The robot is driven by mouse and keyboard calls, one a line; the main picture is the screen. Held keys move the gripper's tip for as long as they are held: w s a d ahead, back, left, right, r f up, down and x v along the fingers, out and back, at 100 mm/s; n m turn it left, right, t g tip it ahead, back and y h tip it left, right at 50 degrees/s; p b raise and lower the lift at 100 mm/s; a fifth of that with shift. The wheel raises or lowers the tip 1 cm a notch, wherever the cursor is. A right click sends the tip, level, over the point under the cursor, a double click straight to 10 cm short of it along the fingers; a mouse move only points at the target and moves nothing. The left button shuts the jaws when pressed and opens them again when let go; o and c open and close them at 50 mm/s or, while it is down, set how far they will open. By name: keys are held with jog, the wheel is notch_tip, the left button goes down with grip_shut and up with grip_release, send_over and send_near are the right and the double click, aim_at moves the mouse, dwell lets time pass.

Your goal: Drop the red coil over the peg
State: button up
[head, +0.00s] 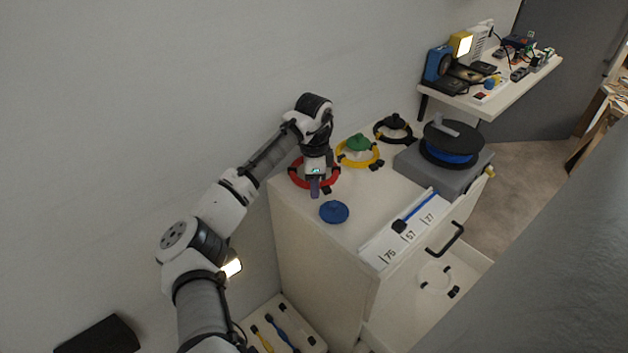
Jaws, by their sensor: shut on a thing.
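The red coil (294,177) is a ring with small black connectors, at the back left of the white cabinet top. My gripper (315,190) points down at its front part and is shut on it. I cannot tell whether the coil touches the cabinet top or hangs just above it. A blue round-topped piece (334,212), perhaps a peg cap, stands just in front and to the right, outside the coil. A green-topped piece (358,142) stands within a yellow coil, and a black-topped one (395,121) within a black coil. My arm hides part of the red coil's middle.
A grey box (440,180) carrying a blue cable reel (452,146) stands on the right of the cabinet top (372,205). A cluttered shelf (495,92) is behind right.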

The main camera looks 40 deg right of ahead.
jog(key=shift+f+b, duration=0.35)
jog(key=shift+f, duration=0.95)
jog(key=o, duration=1.1)
jog(key=shift+o, duration=0.2)
jog(key=shift+r, duration=0.1)
notch_tip(320, 180, up, 14)
jog(key=shift+f, duration=0.2)
